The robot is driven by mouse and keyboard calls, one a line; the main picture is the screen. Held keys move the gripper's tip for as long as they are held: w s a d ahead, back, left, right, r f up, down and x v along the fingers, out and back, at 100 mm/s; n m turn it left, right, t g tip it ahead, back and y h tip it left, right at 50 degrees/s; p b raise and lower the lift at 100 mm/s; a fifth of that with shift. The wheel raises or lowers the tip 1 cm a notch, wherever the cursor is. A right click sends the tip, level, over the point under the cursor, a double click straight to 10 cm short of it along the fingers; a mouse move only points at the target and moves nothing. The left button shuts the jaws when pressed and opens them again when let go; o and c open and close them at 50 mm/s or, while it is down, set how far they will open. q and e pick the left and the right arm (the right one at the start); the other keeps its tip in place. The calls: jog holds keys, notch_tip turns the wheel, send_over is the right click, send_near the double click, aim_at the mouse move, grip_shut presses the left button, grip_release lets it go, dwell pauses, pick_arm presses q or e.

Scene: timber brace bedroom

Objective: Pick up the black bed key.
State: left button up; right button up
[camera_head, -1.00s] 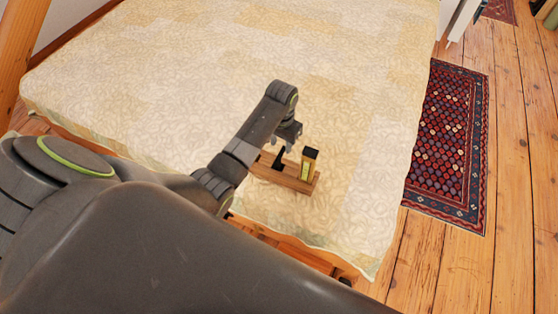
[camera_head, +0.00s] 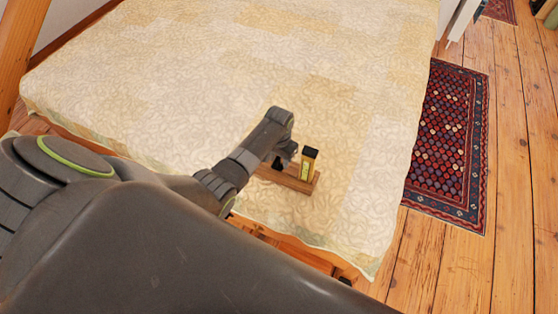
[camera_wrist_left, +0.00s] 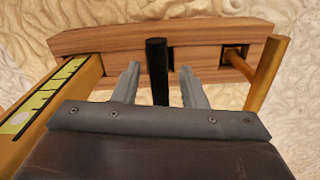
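The black bed key (camera_wrist_left: 157,72) stands in a wooden block (camera_wrist_left: 100,42) in the left wrist view, as a dark upright bar. My left gripper (camera_wrist_left: 160,86) is open, with one grey finger on each side of the key and a visible gap to both. In the head view, my left gripper (camera_head: 284,157) is low over the left part of the wooden block (camera_head: 298,184), and mostly hides the key there. My right gripper is not in view.
A golden rod (camera_wrist_left: 266,72) stands opposite. The patterned bedspread (camera_head: 200,80) around is clear.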

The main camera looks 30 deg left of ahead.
pick_arm(q)
grip_shut()
jog(key=shift+r, duration=0.1)
